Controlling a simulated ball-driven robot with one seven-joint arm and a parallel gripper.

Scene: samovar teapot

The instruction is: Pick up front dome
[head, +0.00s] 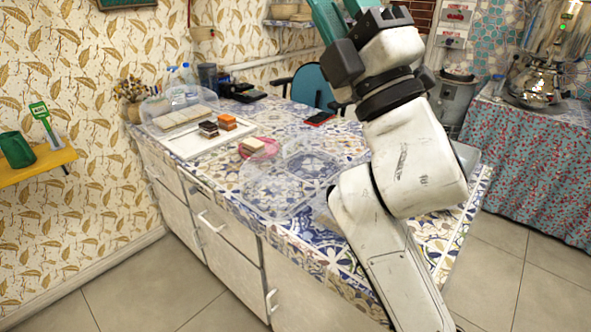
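The front dome (287,183) is a clear, see-through cover on the patterned counter (330,145), near its front edge. Its outline is faint, and its right side meets my arm in the picture. My gripper (345,8) is raised at the top of the view, well above the counter and apart from both domes. Its teal fingers are partly cut off by the frame edge, so its opening is unclear. I see nothing held in it.
A white board (205,143) carries dark and orange cakes. A red-and-black flat item (320,118) lies further back. A teal chair (312,86) stands behind the counter. A samovar (540,75) stands at right.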

